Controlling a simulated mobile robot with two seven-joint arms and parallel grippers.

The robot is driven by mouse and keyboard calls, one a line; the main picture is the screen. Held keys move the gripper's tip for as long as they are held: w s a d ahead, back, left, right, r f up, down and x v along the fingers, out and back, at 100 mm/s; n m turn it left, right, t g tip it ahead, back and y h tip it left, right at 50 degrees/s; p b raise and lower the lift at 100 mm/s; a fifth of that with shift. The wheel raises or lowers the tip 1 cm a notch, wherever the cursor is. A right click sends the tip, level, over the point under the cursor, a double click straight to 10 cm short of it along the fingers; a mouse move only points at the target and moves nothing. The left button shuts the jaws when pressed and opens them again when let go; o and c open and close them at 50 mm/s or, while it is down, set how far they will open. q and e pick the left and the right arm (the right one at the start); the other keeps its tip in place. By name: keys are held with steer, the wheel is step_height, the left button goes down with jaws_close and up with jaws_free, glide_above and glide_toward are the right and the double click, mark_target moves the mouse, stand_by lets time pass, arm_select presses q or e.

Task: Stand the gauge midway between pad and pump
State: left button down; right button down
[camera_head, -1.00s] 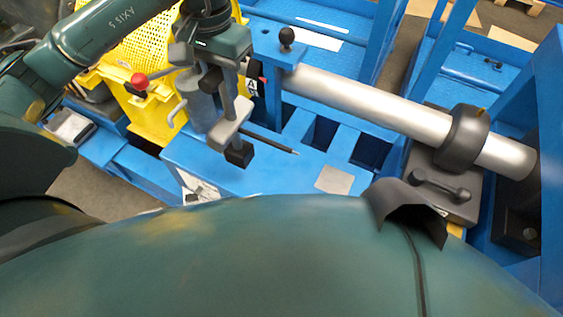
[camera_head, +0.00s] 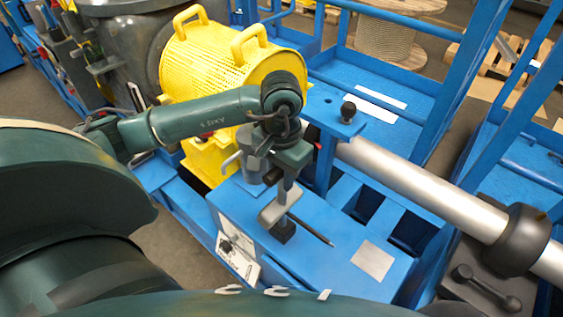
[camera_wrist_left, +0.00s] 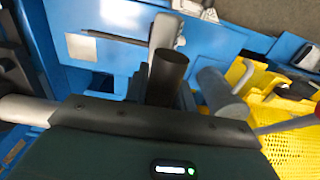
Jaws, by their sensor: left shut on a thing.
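My left gripper (camera_head: 287,190) reaches down over the blue bench and is shut on a grey-and-black piece that I take to be the gauge (camera_head: 283,231); its black block end points down. I cannot tell whether that end touches the bench. In the left wrist view a dark cylinder (camera_wrist_left: 168,75) shows at the jaws. The pad looks to be the silver square (camera_head: 373,260) on the bench, right of the gripper; it also shows in the wrist view (camera_wrist_left: 81,47). A grey cylinder with a bent handle, likely the pump (camera_head: 249,168), stands behind left of the gripper. My right gripper is out of view.
A thin dark rod (camera_head: 311,230) lies on the blue bench (camera_head: 320,270) just right of the gripper. A yellow mesh guard (camera_head: 215,65) rises behind left. A thick silver shaft (camera_head: 420,190) with a black collar runs along the right. A white label (camera_head: 238,262) is at the bench's left side.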

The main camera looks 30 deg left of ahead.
arm_select(q)
steer(key=shift+w, duration=0.1)
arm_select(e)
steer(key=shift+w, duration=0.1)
arm_select(q)
steer(key=shift+f, duration=0.15)
steer(key=shift+f+b, duration=0.15)
steer(key=shift+b, duration=0.15)
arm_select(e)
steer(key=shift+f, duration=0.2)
arm_select(q)
steer(key=c, duration=1.5)
jaws_free()
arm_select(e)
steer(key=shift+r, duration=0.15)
arm_select(q)
steer(key=o, duration=0.3)
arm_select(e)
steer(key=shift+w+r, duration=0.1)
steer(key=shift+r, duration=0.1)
arm_select(q)
steer(key=shift+o, duration=0.2)
